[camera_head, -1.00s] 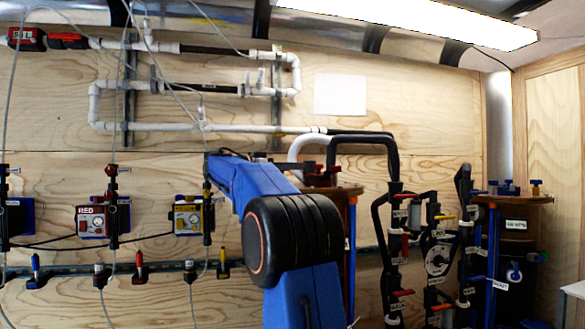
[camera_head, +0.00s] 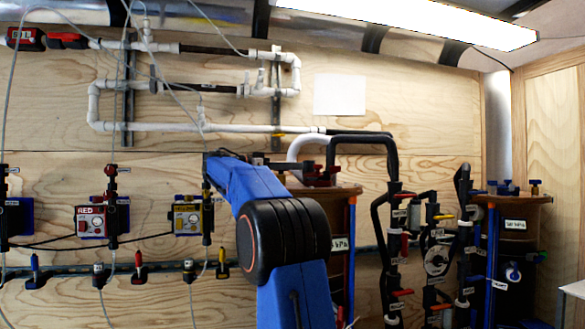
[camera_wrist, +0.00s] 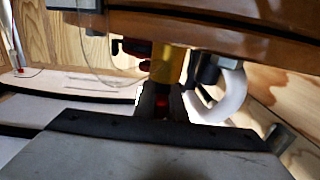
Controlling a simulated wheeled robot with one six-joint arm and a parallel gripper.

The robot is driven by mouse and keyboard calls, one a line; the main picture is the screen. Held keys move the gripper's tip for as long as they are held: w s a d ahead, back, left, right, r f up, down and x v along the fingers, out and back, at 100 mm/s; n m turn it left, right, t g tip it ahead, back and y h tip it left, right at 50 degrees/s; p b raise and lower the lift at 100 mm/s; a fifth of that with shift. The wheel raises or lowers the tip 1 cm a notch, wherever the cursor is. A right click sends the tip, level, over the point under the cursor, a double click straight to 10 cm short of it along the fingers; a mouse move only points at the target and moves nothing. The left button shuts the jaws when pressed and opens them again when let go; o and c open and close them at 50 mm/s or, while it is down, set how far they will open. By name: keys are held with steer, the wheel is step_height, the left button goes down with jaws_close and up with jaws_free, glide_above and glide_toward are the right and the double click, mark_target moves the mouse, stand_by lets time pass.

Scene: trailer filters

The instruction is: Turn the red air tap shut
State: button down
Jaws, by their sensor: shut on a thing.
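My gripper (camera_wrist: 161,102) is shut in the wrist view, with a small red piece (camera_wrist: 162,98) between its dark fingers. The red piece appears to be part of the red air tap; most of it is hidden by the fingers. A yellowish post (camera_wrist: 166,66) stands just beyond the fingertips. In the head view, red tap parts (camera_head: 323,174) show on top of the brown tank (camera_head: 345,200), right of my blue arm. The fingers cannot be made out clearly there.
A white curved pipe (camera_wrist: 229,97) is close to the right of the fingers. A brown rim (camera_wrist: 215,28) crosses above them. Black pipework (camera_head: 394,230) with coloured handles stands right of the tank. Red and yellow wall units (camera_head: 90,221) are at left.

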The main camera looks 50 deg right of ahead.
steer(key=c, duration=1.8)
jaws_free()
steer(key=shift+c, duration=0.2)
steer(key=v, duration=1.7)
steer(key=shift+w+a, duration=0.15)
steer(key=shift+a, duration=0.05)
